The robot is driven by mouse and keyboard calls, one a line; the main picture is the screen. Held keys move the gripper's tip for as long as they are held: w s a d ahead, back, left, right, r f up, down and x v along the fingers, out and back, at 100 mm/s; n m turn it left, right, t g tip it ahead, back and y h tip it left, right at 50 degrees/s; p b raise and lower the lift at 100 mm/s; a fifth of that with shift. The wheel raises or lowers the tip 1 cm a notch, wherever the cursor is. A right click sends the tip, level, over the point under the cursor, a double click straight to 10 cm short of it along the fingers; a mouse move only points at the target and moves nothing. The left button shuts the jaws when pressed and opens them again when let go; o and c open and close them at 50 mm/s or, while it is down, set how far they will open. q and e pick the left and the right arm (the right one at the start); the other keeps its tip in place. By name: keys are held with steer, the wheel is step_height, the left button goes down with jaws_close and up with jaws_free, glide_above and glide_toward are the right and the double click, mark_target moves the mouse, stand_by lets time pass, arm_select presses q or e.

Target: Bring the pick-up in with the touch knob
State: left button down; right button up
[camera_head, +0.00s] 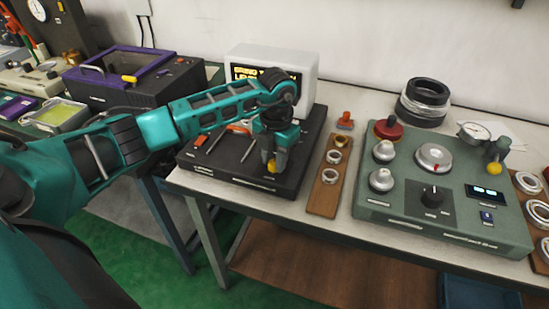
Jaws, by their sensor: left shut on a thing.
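My left gripper (272,164) reaches down over the black base unit (225,185) in the middle of the table. It is shut on a small yellow knob (271,168), which shows between its fingertips; the fingers hide part of it. The knob looks like the touch knob, but what lies beneath it is hidden. A second yellow ball-shaped knob (494,168) sits below a green part on the green console at the right. I cannot tell for certain which part is the pick-up. My right gripper is not in view.
The green console (400,215) carries silver knobs, a black dial and a small display. A wooden strip (322,200) with rings lies between it and the base unit. A white display box (300,62) stands behind. Black stacked rings (424,100) stand at the back right.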

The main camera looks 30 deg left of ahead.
mark_target(274, 164)
arm_select(q)
steer(key=m+b, duration=0.2)
steer(key=m, duration=0.4)
steer(key=shift+m, duration=0.4)
steer(key=m+b, duration=0.2)
steer(key=m, duration=0.2)
steer(key=shift+m, duration=0.8)
steer(key=c, duration=0.8)
jaws_free()
steer(key=shift+r, duration=0.1)
steer(key=r, duration=1.3)
steer(key=shift+s+d, duration=0.1)
steer(key=shift+s, duration=0.2)
steer(key=shift+f, duration=0.15)
